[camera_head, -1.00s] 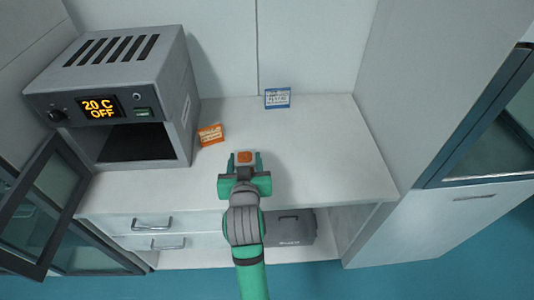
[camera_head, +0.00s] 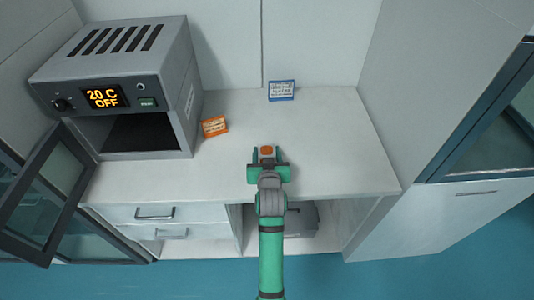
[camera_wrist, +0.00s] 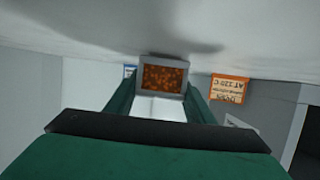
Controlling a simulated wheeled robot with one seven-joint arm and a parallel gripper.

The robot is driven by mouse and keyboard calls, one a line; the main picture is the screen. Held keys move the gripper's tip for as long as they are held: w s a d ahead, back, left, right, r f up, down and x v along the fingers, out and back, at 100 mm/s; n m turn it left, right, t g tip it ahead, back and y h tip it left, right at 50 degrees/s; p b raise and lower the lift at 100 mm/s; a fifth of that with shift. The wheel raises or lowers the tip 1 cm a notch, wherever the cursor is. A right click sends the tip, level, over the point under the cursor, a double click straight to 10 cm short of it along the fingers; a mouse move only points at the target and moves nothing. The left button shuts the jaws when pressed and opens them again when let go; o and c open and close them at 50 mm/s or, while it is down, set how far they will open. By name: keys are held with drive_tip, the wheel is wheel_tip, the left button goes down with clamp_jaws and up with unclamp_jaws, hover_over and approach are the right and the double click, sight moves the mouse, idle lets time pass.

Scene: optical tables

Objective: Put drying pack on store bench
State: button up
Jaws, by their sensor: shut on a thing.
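The drying pack (camera_head: 267,149) is a small pale block with an orange-brown top. My gripper (camera_head: 267,154) is shut on it, with one green finger on each side. In the wrist view the pack (camera_wrist: 163,77) shows its speckled orange-brown window in a grey frame between the fingers. The white bench top (camera_head: 335,150) lies under and beyond the gripper, and the pack is over its front middle part. The wrist view shows a dark shadow close to the pack; I cannot tell whether the pack touches the bench.
A grey oven (camera_head: 125,85) reading "20 C OFF" stands at left, its glazed door (camera_head: 45,195) open. An orange card (camera_head: 214,127) is beside it, and a blue card (camera_head: 281,90) stands at the back. The bench's right side is clear. A grey case (camera_head: 302,220) sits below.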

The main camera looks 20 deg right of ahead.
drive_tip(key=shift+f, duration=0.3)
drive_tip(key=o, duration=1.1)
drive_tip(key=shift+o, duration=0.2)
drive_tip(key=shift+r, duration=0.1)
drive_tip(key=shift+s+r, duration=0.1)
drive_tip(key=v, duration=1.2)
